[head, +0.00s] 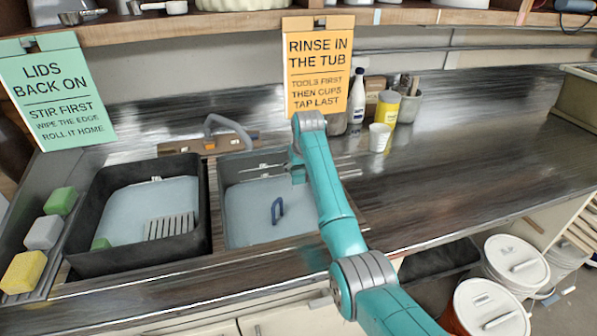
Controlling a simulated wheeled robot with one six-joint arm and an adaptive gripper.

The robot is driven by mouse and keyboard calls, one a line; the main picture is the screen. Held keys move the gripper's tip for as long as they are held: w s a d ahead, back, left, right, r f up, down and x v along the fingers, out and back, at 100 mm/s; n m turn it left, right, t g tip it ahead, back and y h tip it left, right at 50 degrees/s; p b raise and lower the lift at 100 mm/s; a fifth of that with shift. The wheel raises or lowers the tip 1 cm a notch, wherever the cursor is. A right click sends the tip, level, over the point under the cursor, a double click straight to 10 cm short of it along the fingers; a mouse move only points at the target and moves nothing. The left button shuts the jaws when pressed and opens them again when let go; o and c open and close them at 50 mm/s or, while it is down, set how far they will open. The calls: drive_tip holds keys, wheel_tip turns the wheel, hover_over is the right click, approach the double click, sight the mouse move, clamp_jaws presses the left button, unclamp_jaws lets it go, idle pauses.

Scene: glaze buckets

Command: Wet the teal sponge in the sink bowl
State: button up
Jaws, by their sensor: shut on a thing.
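My gripper (297,167) is over the back right part of the right-hand sink bowl (236,158), mostly seen edge-on beside my wrist. It is shut on a small teal piece (298,177), which looks like the teal sponge. My arm has nearly the same colour, so its outline is hard to tell. The piece appears above the pale blue water (245,215) in the bowl. I cannot tell whether it touches the water. A dark blue looped handle (277,210) shows in the bowl, below and left of my gripper.
Green (60,201), grey (43,232) and yellow (23,272) sponges line the left edge. A curved tap (222,122), white cup (379,138) and bottles are behind. The right counter is clear.

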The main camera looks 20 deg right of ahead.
idle(0.6)
drive_tip(key=shift+r, duration=3.75)
